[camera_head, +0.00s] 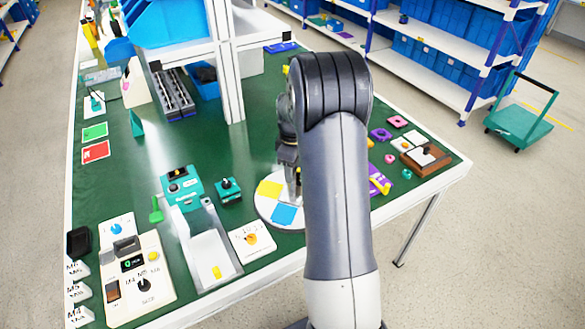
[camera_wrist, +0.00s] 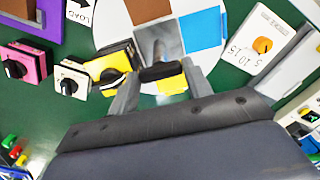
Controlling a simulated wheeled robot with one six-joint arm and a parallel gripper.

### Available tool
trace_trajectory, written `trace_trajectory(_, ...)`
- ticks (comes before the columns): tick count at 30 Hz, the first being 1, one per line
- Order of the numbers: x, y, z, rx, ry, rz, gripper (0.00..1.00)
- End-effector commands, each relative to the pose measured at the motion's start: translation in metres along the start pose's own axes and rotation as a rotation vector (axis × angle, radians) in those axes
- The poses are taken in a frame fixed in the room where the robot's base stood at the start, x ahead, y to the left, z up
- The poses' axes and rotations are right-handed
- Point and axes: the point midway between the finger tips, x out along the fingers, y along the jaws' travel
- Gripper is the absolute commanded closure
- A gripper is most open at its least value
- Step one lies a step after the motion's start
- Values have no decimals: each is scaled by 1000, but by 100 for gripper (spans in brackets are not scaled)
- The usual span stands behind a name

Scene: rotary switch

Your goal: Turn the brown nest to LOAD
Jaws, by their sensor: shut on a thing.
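The white round disc (camera_head: 262,213) lies on the green table under my gripper. In the wrist view it shows a brown nest (camera_wrist: 146,9) at the top edge, a blue patch (camera_wrist: 200,29) at the right and a yellow patch (camera_wrist: 172,82) near my fingers. A white LOAD label with an arrow (camera_wrist: 76,18) lies left of the disc, apart from the brown nest. My gripper (camera_wrist: 160,82) is shut on a black handle (camera_wrist: 161,72) above the disc. It also shows over the disc in the head view (camera_head: 294,190), where my arm hides the brown nest and the label.
A white dial plate (camera_wrist: 257,45) with an orange knob is right of the disc. Pink (camera_wrist: 24,62), white (camera_wrist: 72,78) and yellow (camera_wrist: 110,65) switch boxes stand left of it. A white post (camera_head: 228,85) rises behind. A teal switch box (camera_head: 229,190) stands close by.

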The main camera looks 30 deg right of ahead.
Motion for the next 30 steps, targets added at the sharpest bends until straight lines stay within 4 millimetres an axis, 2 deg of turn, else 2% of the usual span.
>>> trace_trajectory(30, -1, 1, -1, -508, 2, 5, 94)
